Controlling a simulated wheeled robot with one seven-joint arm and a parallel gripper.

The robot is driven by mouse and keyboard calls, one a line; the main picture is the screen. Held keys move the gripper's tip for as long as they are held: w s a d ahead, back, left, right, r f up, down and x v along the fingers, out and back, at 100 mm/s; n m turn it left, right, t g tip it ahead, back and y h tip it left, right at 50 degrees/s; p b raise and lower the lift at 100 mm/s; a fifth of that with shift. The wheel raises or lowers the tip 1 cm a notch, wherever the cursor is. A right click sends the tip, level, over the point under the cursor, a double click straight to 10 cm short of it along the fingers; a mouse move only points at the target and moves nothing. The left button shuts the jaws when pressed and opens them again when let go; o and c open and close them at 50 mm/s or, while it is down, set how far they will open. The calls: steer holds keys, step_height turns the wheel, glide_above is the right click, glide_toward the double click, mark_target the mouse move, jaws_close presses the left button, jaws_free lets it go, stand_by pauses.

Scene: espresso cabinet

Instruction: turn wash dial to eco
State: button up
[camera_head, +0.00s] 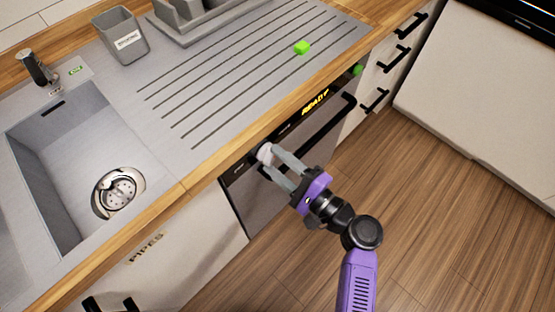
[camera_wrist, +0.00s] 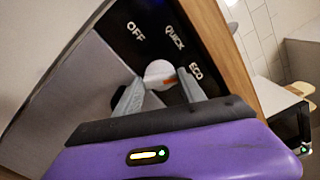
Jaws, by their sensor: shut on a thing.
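The wash dial (camera_head: 265,152) is a pale round knob on the dark front panel of the dishwasher (camera_head: 249,196), under the counter edge. In the wrist view the dial (camera_wrist: 158,70) shows an orange mark on its right side, roughly toward the ECO label (camera_wrist: 197,72). The OFF label (camera_wrist: 136,32) and QUICK label (camera_wrist: 174,37) lie above it. My gripper (camera_head: 267,160) is shut on the dial, with one grey finger on each side. The fingers hide part of the dial's sides.
The dishwasher display (camera_head: 315,102) reads READY. A black bar handle (camera_head: 325,128) sticks out close to the right of my fingers. The wooden counter edge (camera_head: 225,168) runs just above the panel. A sink (camera_head: 65,150) lies left, and open floor (camera_head: 450,230) lies right.

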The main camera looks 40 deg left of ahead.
stand_by(0.4)
steer(key=o, duration=1.4)
steer(key=shift+c, duration=0.2)
steer(key=shift+d, duration=0.1)
steer(key=d, duration=0.7)
steer(key=shift+s+d, duration=0.25)
steer(key=shift+d, duration=0.05)
steer(key=shift+w, duration=0.1)
